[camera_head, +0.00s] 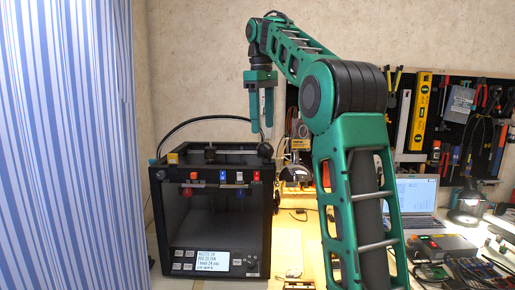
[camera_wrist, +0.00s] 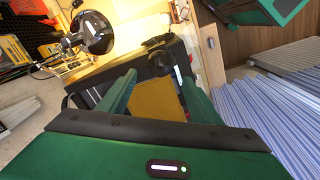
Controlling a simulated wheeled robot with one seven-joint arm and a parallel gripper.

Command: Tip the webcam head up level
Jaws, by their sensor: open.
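A small dark rounded head (camera_head: 265,150), which looks like the webcam head, sits at the top right edge of a black box-shaped machine (camera_head: 210,158). Its tilt is too small to tell. My gripper (camera_head: 262,128) points down just above it, with its two green fingers apart and nothing clearly held. In the wrist view my gripper (camera_wrist: 160,78) is open. A dark knobbed piece (camera_wrist: 157,44) shows just beyond the fingertips, and I cannot tell for sure that it is the webcam. Whether a finger touches the head cannot be told.
The machine's front has a lit display (camera_head: 213,261) and coloured clips. A blue striped curtain (camera_head: 65,140) hangs at left. A black cable arcs behind the machine. At right stand a laptop (camera_head: 416,194), a desk lamp (camera_head: 468,205) and a pegboard with tools.

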